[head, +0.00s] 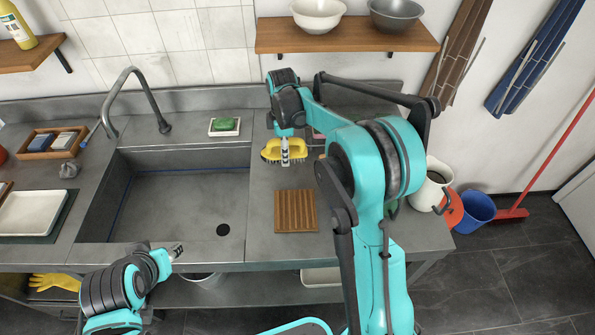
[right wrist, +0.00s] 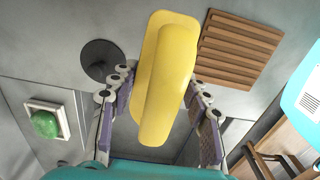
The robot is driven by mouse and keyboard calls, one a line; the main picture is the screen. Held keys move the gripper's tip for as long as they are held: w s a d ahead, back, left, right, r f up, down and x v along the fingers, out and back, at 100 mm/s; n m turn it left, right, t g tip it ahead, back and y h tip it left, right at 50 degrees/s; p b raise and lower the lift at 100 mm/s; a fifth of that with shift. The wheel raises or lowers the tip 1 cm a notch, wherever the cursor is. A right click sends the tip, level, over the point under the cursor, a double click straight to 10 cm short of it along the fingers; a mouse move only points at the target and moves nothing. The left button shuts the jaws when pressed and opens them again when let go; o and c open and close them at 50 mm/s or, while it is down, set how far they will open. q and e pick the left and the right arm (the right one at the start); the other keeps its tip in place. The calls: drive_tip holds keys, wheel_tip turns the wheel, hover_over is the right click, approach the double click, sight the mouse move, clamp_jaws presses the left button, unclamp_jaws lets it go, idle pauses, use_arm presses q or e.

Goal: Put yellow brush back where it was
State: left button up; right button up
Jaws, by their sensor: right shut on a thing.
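The yellow brush (head: 271,151) is over the counter right of the sink, behind the slatted wooden rack (head: 295,211). My right gripper (head: 285,150) reaches down onto it from above and is shut on it. In the right wrist view the brush (right wrist: 168,75) lies lengthwise between the two fingers, with the rack (right wrist: 238,50) beyond it to the right. I cannot tell whether the brush touches the counter. My left gripper (head: 177,250) is at the front edge of the sink, away from the brush; its fingers are too small to read.
The sink (head: 190,205) with its tap (head: 140,95) lies to the left. A green soap (head: 224,124) sits on a white dish behind it. A white jug (head: 432,185) stands right of my right arm. A shelf (head: 345,35) with two bowls hangs above the counter.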

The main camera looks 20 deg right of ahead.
drive_tip(key=b, duration=0.1)
hover_over(286, 176)
wheel_tip(286, 176, down, 5)
drive_tip(key=shift+w+r, duration=0.1)
drive_tip(key=shift+w, duration=0.05)
drive_tip(key=shift+f+b, duration=0.3)
drive_tip(key=shift+f, duration=0.35)
wheel_tip(286, 176, down, 3)
drive_tip(key=shift+b, duration=0.45)
drive_tip(key=shift+r, duration=0.1)
drive_tip(key=o, duration=0.8)
drive_tip(key=shift+f, duration=0.2)
drive_tip(key=o, duration=0.4)
drive_tip(key=shift+r, duration=0.2)
